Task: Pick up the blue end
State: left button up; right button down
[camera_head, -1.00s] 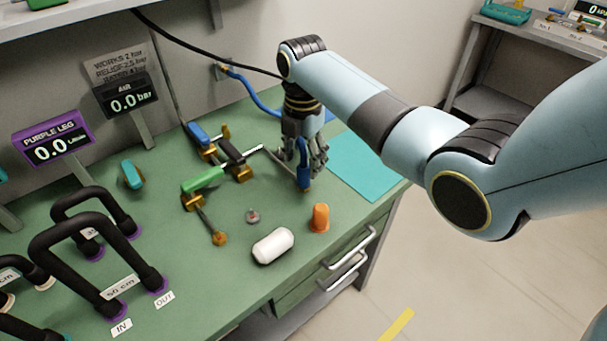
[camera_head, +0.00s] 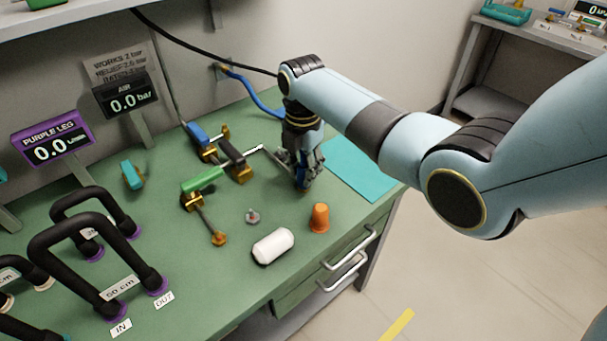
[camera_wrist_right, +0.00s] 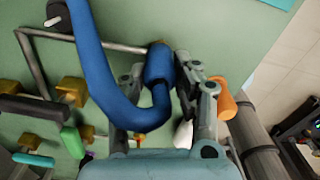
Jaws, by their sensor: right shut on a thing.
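The blue hose end (camera_wrist_right: 158,68) is a thick blue cylinder on a curved blue hose (camera_wrist_right: 92,55) in the right wrist view. In the head view the blue hose (camera_head: 258,99) runs from a wall fitting down behind my right arm. My right gripper (camera_head: 304,182) points down at the bench, and its fingers are shut on the blue end, which they mostly hide in the head view. The right wrist view shows the fingers (camera_wrist_right: 172,75) on both sides of the blue end. My left gripper is in neither view.
A metal pipe with valves (camera_head: 233,153) lies close left of the gripper. A teal mat (camera_head: 362,168) lies to the right. Black looped hoses (camera_head: 75,245) fill the bench's left.

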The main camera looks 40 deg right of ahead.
aim_at(303, 166)
jog(key=shift+w+r, duration=0.1)
jog(key=shift+r, duration=0.5)
notch_tip(303, 166, up, 3)
jog(key=shift+f, duration=0.15)
jog(key=s+d+r, duration=0.6)
jog(key=d+r, duration=0.1)
jog(key=d, duration=0.2)
jog(key=shift+s+d, duration=0.3)
jog(key=shift+d, duration=0.05)
jog(key=shift+r, duration=0.1)
jog(key=shift+r+p, duration=2.25)
jog(key=shift+p, duration=0.4)
notch_tip(303, 166, up, 3)
jog(key=p, duration=0.4)
